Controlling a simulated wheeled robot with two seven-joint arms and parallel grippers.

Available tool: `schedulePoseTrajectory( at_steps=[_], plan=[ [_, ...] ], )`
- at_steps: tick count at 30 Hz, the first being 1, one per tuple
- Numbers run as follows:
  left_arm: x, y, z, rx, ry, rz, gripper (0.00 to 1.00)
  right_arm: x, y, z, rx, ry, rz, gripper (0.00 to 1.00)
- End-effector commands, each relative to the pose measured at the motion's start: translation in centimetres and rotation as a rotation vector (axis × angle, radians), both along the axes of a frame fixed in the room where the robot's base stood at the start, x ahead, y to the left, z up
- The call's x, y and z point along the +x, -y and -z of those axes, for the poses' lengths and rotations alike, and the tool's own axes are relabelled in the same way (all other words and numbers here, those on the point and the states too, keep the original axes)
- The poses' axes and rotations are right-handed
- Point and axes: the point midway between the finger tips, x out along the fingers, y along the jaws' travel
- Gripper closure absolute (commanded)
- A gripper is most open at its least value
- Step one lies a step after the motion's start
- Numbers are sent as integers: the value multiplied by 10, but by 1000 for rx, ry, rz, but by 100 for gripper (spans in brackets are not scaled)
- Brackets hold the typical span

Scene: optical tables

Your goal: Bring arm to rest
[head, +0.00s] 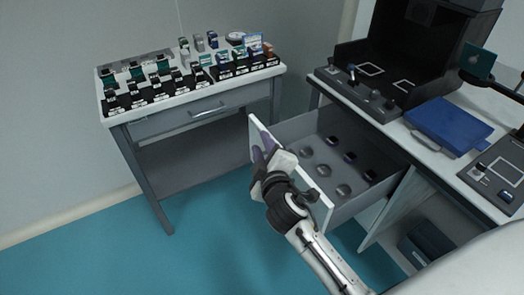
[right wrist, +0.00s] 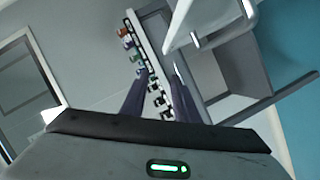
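My right gripper (head: 263,148) is in front of the outer face of the open drawer's front panel (head: 256,133). I cannot tell whether it touches the panel. In the right wrist view its two purple fingers (right wrist: 160,92) are spread apart, with nothing held between them. My left gripper is in neither view.
The drawer (head: 330,128) stands pulled out, with several round grey and dark pieces inside. A side table (head: 206,103) at the left bears rows of small optical parts. The right-hand table carries a dark open-fronted housing (head: 408,45) and a blue case (head: 448,124). Teal floor (head: 90,250) is clear at lower left.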

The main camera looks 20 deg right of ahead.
Motion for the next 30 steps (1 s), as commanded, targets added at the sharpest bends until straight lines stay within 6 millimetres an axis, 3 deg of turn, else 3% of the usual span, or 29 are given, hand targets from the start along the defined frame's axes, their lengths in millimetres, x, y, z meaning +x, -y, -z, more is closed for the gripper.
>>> schedulePoseTrajectory(
  at_steps=[13,17,20,24,27,30],
  plan=[
    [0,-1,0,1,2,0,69,-2,-1,4,5,-6,-1,72],
    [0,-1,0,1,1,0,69,-20,-6,32,75,-54,-17,72],
    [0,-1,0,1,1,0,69,-56,-16,77,212,-138,-38,72],
    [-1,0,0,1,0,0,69,-129,-38,142,476,-285,-42,72],
    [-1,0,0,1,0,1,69,-183,-53,175,661,-380,-21,72],
    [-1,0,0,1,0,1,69,-228,-66,194,813,-455,14,72]
  ],
)
